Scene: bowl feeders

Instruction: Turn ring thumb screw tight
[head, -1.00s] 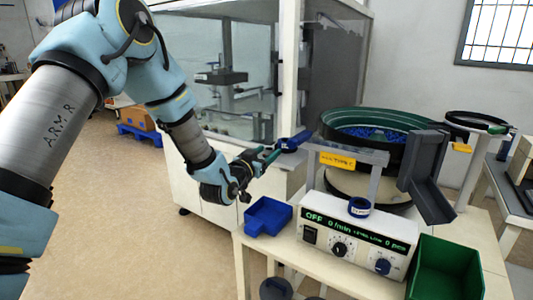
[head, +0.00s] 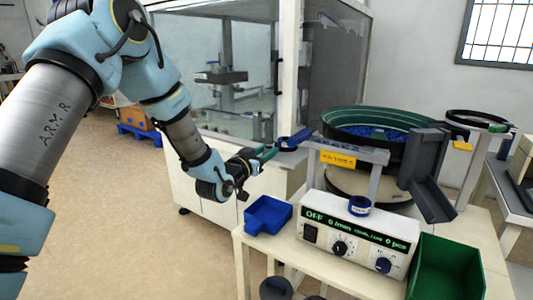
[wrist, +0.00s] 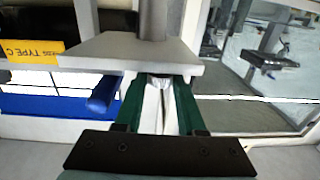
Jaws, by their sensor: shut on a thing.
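My gripper (head: 271,153) is at the left end of the grey bracket bar (head: 345,153), beside the blue part (head: 292,141) there. In the wrist view my two green fingers (wrist: 160,82) run forward and close together under the edge of a grey plate (wrist: 140,50) with a post on it. They are shut on a small pale piece at their tips, which I take for the ring thumb screw; the fingers and plate hide most of it. A blue rod end (wrist: 104,95) sticks out just left of the fingers.
The bowl feeder (head: 368,125) holds blue parts. A feeder controller (head: 355,235) reading OFF, a blue tray (head: 268,214) and a green bin (head: 450,268) are on the table below. A glass-walled cabinet (head: 235,80) stands behind. Open floor lies left.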

